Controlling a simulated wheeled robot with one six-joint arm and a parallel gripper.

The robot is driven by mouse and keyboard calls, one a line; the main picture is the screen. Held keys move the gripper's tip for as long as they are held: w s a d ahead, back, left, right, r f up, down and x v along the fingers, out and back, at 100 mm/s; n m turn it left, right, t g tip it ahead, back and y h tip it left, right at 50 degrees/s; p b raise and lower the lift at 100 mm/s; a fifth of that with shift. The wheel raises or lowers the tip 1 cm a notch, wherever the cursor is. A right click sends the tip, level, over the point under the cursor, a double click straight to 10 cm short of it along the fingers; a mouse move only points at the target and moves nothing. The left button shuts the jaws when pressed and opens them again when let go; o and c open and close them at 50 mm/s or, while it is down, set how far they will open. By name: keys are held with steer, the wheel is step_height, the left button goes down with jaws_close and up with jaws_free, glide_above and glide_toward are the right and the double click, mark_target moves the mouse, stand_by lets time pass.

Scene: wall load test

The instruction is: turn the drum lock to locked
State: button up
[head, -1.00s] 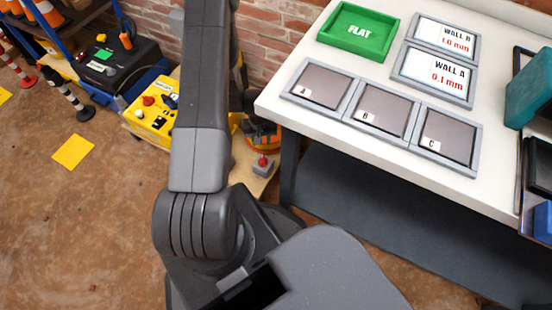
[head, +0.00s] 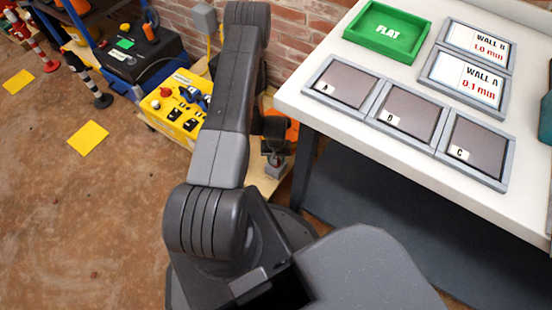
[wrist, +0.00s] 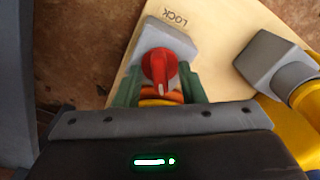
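The drum lock is a red knob (wrist: 159,66) on a pale grey box (wrist: 184,41) marked LOCK, fixed to a wooden board. In the wrist view the knob's narrow grip points toward my gripper. My gripper (wrist: 160,85) is open, with one green finger to each side of the knob's near end. I cannot tell whether either finger touches it. Orange parts show between the fingers. In the head view my dark gripper (head: 275,146) is just above the grey lock box (head: 276,169), and the knob is mostly hidden.
A yellow control box (head: 172,115) stands left of my arm. A white bench (head: 330,122) with framed pads and a green FLAT tray (head: 387,58) is on the right. In the wrist view a grey and yellow fitting (wrist: 275,62) stands right of the lock.

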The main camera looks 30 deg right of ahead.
jaws_close()
steer(key=shift+n+b, duration=0.4)
steer(key=shift+f+n+b, duration=0.1)
steer(key=shift+n+b, duration=0.35)
steer(key=shift+n, duration=0.15)
steer(key=n+b, duration=0.2)
steer(key=n, duration=0.1)
steer(key=shift+n, duration=0.3)
steer(key=n+b, duration=0.2)
steer(key=n, duration=0.3)
steer(key=shift+n+b, duration=0.35)
steer(key=shift+n, duration=0.05)
